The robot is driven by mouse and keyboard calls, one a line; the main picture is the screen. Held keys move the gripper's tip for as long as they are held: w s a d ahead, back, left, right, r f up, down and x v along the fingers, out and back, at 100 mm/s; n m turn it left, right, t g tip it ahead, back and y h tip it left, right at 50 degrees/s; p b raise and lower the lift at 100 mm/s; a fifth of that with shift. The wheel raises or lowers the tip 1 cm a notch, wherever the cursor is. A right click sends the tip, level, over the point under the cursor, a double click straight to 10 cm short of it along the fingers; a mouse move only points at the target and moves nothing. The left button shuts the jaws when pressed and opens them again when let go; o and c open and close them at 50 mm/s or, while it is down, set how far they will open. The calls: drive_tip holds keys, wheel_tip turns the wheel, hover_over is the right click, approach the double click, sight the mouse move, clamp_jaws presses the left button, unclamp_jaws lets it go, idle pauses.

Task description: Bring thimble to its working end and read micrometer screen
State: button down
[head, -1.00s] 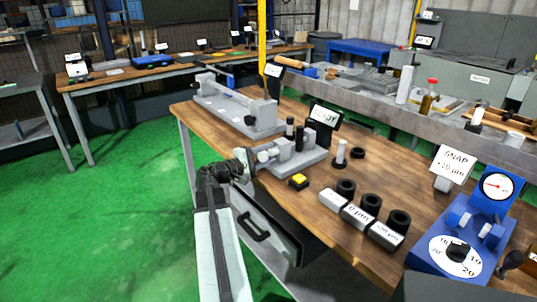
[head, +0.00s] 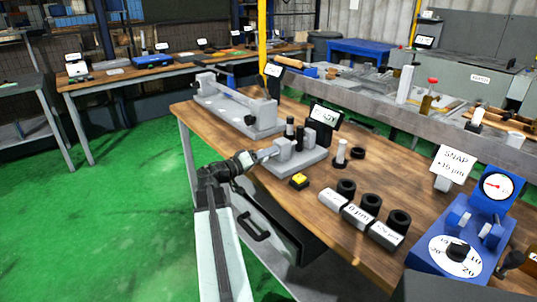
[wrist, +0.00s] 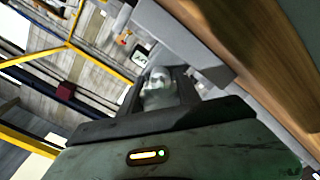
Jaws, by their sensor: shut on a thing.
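The bench micrometer (head: 300,160) is a grey block on a grey base at the near edge of the wooden bench. Its thimble, a light grey round knob (wrist: 158,85), sits between my jaws in the wrist view. In the head view my gripper (head: 250,158) reaches it from the left and is shut on it, hiding most of it.
A yellow button (head: 299,180) lies in front of the micrometer. A grey fixture (head: 235,108) stands behind.

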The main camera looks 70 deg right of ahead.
drive_tip(key=m, duration=0.6)
drive_tip(key=shift+s, duration=0.1)
idle(0.5)
drive_tip(key=c, duration=0.9)
unclamp_jaws()
drive_tip(key=shift+r, duration=0.1)
drive_tip(key=shift+o, duration=0.2)
drive_tip(key=v, duration=0.7)
drive_tip(key=shift+a, duration=0.3)
